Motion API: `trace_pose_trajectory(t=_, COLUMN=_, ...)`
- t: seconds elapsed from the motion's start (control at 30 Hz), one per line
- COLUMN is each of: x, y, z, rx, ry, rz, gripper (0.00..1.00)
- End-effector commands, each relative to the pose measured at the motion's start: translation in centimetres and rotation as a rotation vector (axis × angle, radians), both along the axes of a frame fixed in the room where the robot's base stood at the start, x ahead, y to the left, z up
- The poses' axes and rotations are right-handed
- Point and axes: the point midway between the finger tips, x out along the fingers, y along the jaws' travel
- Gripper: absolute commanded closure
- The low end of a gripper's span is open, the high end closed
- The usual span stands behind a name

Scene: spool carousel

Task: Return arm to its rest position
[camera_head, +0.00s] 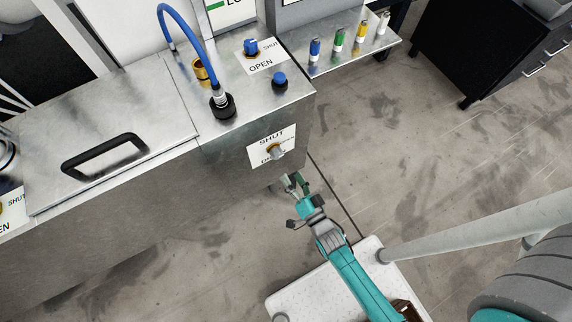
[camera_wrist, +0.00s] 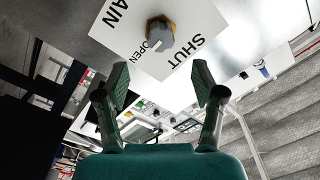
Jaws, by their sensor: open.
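My gripper (camera_head: 293,184) is at the end of my teal arm, low in front of the metal cabinet (camera_head: 225,165) in the head view. In the wrist view my gripper (camera_wrist: 158,92) has its two green-padded fingers spread apart with nothing between them. Ahead of the fingers is a grey knob (camera_head: 274,151) on a white SHUT/OPEN label on the cabinet's front. The knob also shows in the wrist view (camera_wrist: 159,38), with a yellow base. The fingers look apart from it.
A blue hose (camera_head: 187,22) arches over the cabinet top, near a black handle (camera_head: 104,155) and blue knobs (camera_head: 279,80). A shelf (camera_head: 335,62) with several small coloured cylinders stands behind. A dark cabinet (camera_head: 470,50) is at the back right. The floor (camera_head: 400,150) between is clear.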

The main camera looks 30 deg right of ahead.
Motion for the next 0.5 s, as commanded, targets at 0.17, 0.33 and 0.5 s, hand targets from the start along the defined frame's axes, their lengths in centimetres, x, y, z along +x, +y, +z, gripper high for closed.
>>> trace_pose_trajectory(t=0.17, x=-1.5, y=0.0, z=0.0, rx=0.000, ry=-0.001, rz=-0.001, gripper=0.32)
trace_pose_trajectory(t=0.33, x=-1.7, y=0.0, z=0.0, rx=0.000, ry=-0.001, rz=0.000, gripper=0.32)
trace_pose_trajectory(t=0.5, x=-1.7, y=0.0, z=0.0, rx=0.000, ry=-0.001, rz=0.000, gripper=0.32)
